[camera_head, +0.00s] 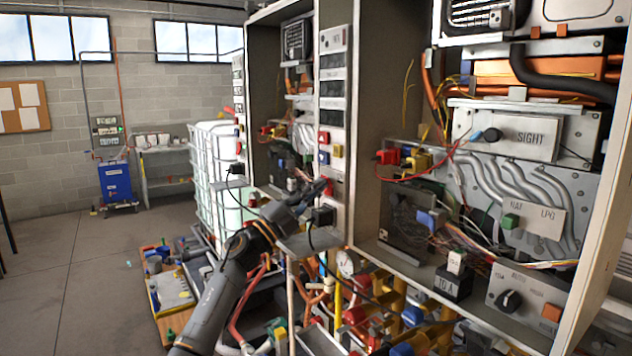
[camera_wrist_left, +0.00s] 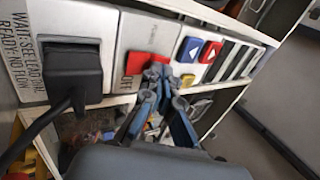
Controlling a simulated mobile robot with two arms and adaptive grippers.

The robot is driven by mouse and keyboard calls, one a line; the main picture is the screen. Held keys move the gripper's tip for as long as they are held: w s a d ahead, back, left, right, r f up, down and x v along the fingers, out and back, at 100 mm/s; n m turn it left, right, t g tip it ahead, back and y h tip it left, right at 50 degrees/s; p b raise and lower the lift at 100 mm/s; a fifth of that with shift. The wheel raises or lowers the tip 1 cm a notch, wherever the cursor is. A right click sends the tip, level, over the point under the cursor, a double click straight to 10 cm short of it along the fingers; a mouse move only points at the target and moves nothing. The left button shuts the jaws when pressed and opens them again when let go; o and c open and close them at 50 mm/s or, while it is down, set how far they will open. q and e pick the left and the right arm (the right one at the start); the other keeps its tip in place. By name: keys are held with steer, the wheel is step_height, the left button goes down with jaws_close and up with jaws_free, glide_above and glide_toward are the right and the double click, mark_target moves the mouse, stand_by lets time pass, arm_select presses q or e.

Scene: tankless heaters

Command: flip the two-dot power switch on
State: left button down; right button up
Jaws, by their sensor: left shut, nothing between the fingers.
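A red switch (camera_wrist_left: 134,63) sits on the pale narrow panel, with the word OFF beside it in the left wrist view. Its dots are too small to make out, and the fingers hide part of it. My left gripper (camera_wrist_left: 158,72) is shut and empty, its tips at the red switch; I cannot tell whether they touch it. In the head view my left gripper (camera_head: 322,186) reaches up to the lower part of the narrow panel. My right gripper is in neither view.
A black plug with a cable (camera_wrist_left: 72,72) sits beside the switch. Blue (camera_wrist_left: 190,49) and red (camera_wrist_left: 210,51) buttons lie on its other side. Open cabinets with pipes and wires stand right; a white tank (camera_head: 215,165) stands behind.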

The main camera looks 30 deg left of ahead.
arm_select(q)
steer(key=shift+w+r, duration=0.1)
stand_by(0.4)
steer(key=shift+w+r, duration=0.15)
steer(key=shift+r, duration=0.1)
steer(key=shift+d, duration=0.1)
steer(key=shift+f, duration=0.1)
